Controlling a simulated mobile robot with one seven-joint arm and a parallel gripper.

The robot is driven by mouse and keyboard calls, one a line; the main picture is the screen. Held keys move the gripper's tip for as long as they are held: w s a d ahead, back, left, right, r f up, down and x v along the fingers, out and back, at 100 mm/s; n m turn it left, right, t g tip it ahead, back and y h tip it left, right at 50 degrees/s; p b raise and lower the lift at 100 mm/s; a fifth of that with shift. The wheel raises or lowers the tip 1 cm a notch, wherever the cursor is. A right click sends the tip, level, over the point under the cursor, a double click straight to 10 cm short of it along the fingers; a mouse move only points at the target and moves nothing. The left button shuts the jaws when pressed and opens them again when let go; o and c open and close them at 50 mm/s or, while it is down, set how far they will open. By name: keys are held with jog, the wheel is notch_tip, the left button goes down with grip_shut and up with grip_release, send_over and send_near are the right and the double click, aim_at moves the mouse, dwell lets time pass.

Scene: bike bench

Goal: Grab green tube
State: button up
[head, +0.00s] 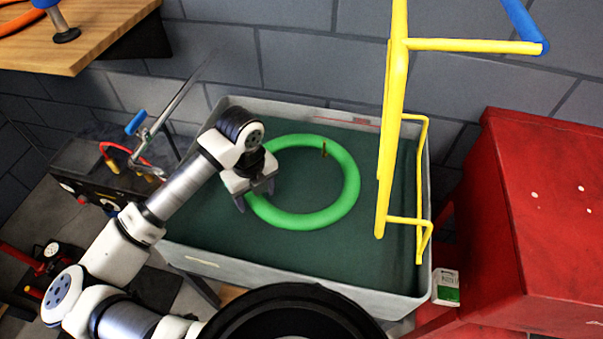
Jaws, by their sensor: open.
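The green tube (343,204) is a ring in the grey tub (298,286), over its dark green bottom or water. The gripper hides the ring's left part. I cannot tell whether the fingers touch the tube or straddle it.
A yellow frame (391,120) stands over the tub's right side. A red cabinet (547,220) is at the right. A wooden bench (95,30) is at the upper left, above dark equipment (85,165). A black round object (290,305) is in front.

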jog(key=shift+f, duration=0.15)
jog(key=c, duration=1.2)
